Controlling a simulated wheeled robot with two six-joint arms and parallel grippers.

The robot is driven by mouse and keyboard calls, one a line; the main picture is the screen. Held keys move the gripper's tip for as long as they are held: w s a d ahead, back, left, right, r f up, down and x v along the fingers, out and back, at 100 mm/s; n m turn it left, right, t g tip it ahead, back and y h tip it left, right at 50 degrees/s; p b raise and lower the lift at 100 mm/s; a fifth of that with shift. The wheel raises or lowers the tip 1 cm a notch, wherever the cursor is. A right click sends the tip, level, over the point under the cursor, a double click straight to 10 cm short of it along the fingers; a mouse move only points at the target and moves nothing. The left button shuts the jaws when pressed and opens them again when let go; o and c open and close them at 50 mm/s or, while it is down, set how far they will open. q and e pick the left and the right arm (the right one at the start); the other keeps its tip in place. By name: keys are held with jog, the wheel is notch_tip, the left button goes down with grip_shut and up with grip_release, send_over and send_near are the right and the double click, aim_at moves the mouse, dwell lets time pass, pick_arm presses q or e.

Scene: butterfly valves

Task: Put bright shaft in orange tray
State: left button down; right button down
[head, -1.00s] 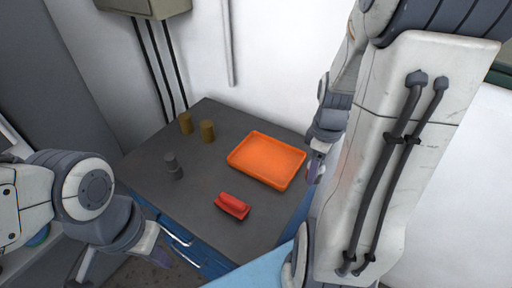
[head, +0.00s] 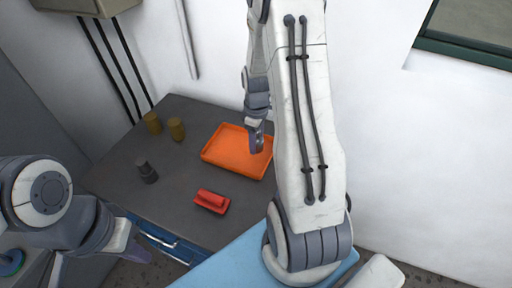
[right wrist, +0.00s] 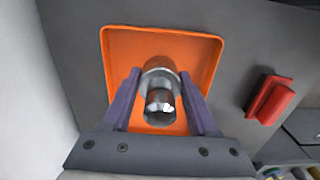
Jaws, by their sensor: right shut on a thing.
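The bright shaft (right wrist: 158,98) is a shiny stepped metal cylinder, held between the fingers of my right gripper (right wrist: 163,90) in the right wrist view. My right gripper is shut on it. In that view the shaft lies in front of the orange tray (right wrist: 118,50), which looks empty around it. In the head view my right gripper (head: 256,140) is over the right part of the orange tray (head: 222,145). The shaft is hard to make out there. My left gripper (head: 118,242) is low at the left, beside the table's front edge; its jaw state is unclear.
A red block-like part (head: 212,201) lies in front of the tray; it also shows in the right wrist view (right wrist: 269,98). A dark stepped cylinder (head: 147,172) and two brass cylinders (head: 152,122) (head: 177,128) stand on the left of the grey table (head: 185,180). A white wall is behind.

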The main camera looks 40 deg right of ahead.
notch_tip(320, 180, down, 4)
jog(key=shift+r+p, duration=0.2)
jog(key=shift+p, duration=0.25)
jog(key=shift+f, duration=0.1)
jog(key=shift+f, duration=0.2)
jog(key=shift+c, duration=0.9)
grip_release()
jog(key=shift+s, duration=0.1)
jog(key=shift+r, duration=0.15)
